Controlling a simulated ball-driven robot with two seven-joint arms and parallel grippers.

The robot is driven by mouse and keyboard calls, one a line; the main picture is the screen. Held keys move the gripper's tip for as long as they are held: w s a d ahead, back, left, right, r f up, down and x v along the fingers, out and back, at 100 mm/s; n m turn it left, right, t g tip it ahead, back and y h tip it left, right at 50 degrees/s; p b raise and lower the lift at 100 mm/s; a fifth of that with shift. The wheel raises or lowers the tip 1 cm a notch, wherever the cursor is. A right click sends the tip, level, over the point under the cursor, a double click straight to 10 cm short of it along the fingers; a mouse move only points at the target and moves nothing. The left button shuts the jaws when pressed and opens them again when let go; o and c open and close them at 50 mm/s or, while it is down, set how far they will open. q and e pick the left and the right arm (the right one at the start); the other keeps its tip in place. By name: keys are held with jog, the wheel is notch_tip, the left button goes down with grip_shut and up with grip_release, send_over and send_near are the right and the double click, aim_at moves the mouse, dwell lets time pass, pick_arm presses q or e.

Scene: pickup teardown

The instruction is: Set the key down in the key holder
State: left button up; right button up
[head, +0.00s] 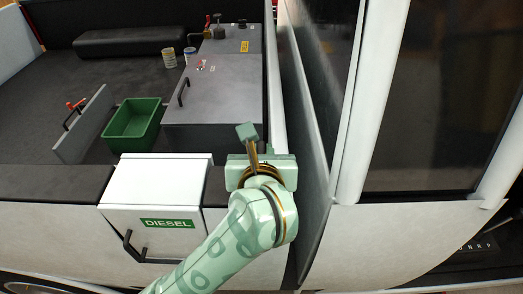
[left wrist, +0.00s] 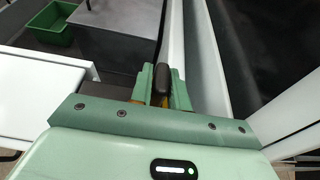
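My left gripper (head: 248,134) is over the side wall of the truck bed, close to the open dark door. In the left wrist view its two green fingers (left wrist: 163,85) stand close together around a dark, rounded piece, which looks like the head of the key (left wrist: 163,78). A bit of yellow shows below it. The rest of the key is hidden by the fingers and the wrist. I cannot make out a key holder in either view. My right gripper is not in view.
The dark door panel (head: 306,90) and white pillar (head: 360,100) stand close right of my gripper.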

pick_arm(q)
jog(key=o, duration=0.3)
jog(key=shift+o, duration=0.2)
